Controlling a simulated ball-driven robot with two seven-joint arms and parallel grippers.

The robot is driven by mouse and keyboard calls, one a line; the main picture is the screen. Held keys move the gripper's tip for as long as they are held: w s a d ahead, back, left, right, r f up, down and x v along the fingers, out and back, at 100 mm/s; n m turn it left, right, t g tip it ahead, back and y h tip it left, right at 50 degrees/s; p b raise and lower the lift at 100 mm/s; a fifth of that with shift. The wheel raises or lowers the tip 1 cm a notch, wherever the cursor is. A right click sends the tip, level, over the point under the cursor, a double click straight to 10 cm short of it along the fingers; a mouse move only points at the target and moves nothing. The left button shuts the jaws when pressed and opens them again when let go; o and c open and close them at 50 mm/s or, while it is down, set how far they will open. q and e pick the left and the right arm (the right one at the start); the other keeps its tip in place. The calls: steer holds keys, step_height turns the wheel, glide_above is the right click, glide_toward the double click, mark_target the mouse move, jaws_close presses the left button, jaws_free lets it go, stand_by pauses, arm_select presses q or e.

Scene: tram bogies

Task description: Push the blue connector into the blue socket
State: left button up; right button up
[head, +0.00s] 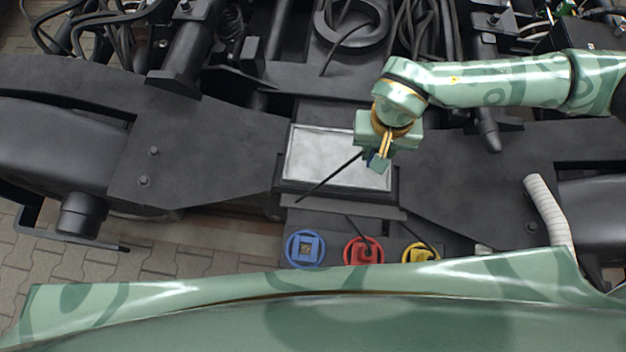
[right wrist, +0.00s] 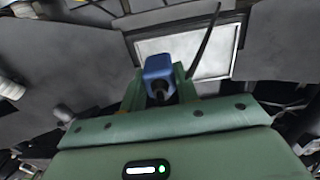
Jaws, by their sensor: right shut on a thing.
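The blue socket (head: 305,249) is a round blue ring with a square opening, at the left of a row on the dark bogie frame. The blue connector (right wrist: 159,74) is held between the fingers of my right gripper (right wrist: 160,88). In the head view the right gripper (head: 379,160) is shut on the connector, of which a little blue shows, above the right part of the grey-white panel. It is apart from the socket, behind it and to its right. A black cable runs from the connector toward the lower left. My left gripper is not in view.
A red socket (head: 363,251) and a yellow socket (head: 420,254), each with a plug and cable in it, sit right of the blue one. The framed grey-white panel (head: 325,157) lies behind them. A pale ribbed hose (head: 549,208) stands at right. Cables crowd the back.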

steer(key=d+r+n, duration=0.1)
steer(key=d+r, duration=0.1)
steer(key=r, duration=0.8)
steer(key=s+d+r+n, duration=0.1)
steer(key=d+r, duration=0.2)
steer(key=r, duration=0.6)
steer(key=shift+s+d+r, duration=0.2)
steer(key=shift+d+r, duration=0.05)
steer(key=shift+r, duration=0.15)
